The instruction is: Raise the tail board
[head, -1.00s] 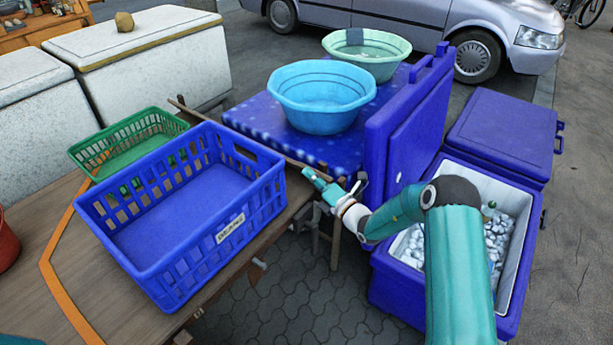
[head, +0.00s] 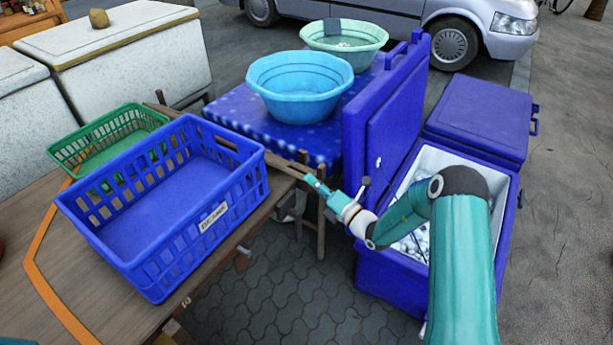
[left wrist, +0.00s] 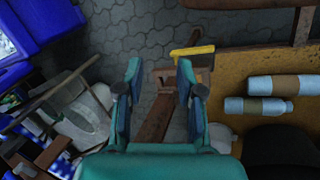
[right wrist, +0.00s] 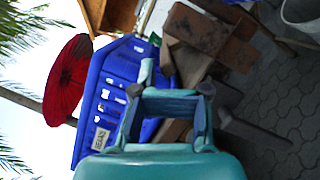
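I cannot make out a tail board for certain. A brown wooden board (right wrist: 205,35) lies just beyond my right gripper in the right wrist view. A wooden table or cart bed (head: 30,225) stands at the left of the head view, with a thin wooden bar along its far right edge. My right gripper (head: 312,180) is close to the end of that bar; I cannot tell whether they touch. My left gripper (left wrist: 158,75) is open and empty, above paving and wooden parts.
A blue crate (head: 215,232) and a green basket (head: 80,152) stand on the wooden bed. A blue cooler (head: 385,275) with its lid (head: 385,125) upright is beside my right arm. Two basins (head: 300,92) sit on a blue-covered table behind. Paving shows between.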

